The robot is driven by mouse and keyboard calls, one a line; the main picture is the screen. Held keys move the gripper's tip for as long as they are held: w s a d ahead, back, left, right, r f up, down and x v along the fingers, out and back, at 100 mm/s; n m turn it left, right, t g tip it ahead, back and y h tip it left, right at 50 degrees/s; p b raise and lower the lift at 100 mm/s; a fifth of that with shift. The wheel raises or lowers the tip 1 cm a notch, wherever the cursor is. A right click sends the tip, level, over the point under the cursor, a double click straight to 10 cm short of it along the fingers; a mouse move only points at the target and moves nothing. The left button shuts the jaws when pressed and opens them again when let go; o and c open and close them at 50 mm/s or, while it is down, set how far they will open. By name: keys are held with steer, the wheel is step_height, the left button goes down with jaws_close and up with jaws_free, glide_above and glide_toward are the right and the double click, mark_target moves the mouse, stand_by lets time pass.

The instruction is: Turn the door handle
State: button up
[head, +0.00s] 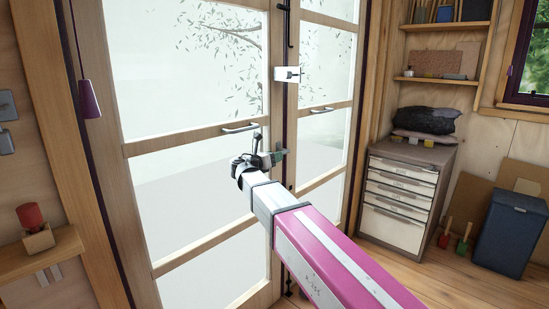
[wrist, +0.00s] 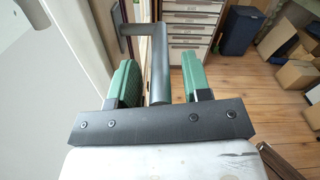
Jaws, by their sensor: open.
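The door handle (wrist: 158,65) is a grey lever in the wrist view. It comes out from the door on the left, bends, and runs back toward the camera. My gripper (wrist: 158,82) is open, with one green finger on each side of the lever. Gaps show between the lever and both fingers. In the head view, my gripper (head: 272,157) is at the edge of the glazed door (head: 200,142), just below a pull bar (head: 240,128). There, my gripper and arm largely hide the lever.
A second glazed leaf (head: 322,140) with its own pull bar (head: 322,110) stands to the right. A drawer cabinet (head: 405,190) and a dark blue bin (head: 508,235) stand further right. A small shelf (head: 40,255) juts from the left wall.

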steer(key=shift+w+d, duration=0.2)
steer(key=shift+w, duration=0.05)
jaws_close()
steer(key=shift+f, duration=0.1)
steer(key=shift+w+f+t+h, duration=0.1)
steer(key=shift+f+t+h, duration=0.6)
steer(key=shift+f+t, duration=0.15)
steer(key=shift+w+d+f+t+h, duration=0.3)
steer(key=shift+f+t+h, duration=0.4)
steer(key=shift+t, duration=0.2)
steer(key=shift+w+d+f+t+h, duration=0.2)
steer(key=shift+w+f+t+h, duration=0.1)
steer(key=shift+f+t+h, duration=0.5)
steer(key=shift+w+d+f+t+h, duration=0.3)
steer(key=shift+f+t+h, duration=0.25)
steer(key=shift+t, duration=0.4)
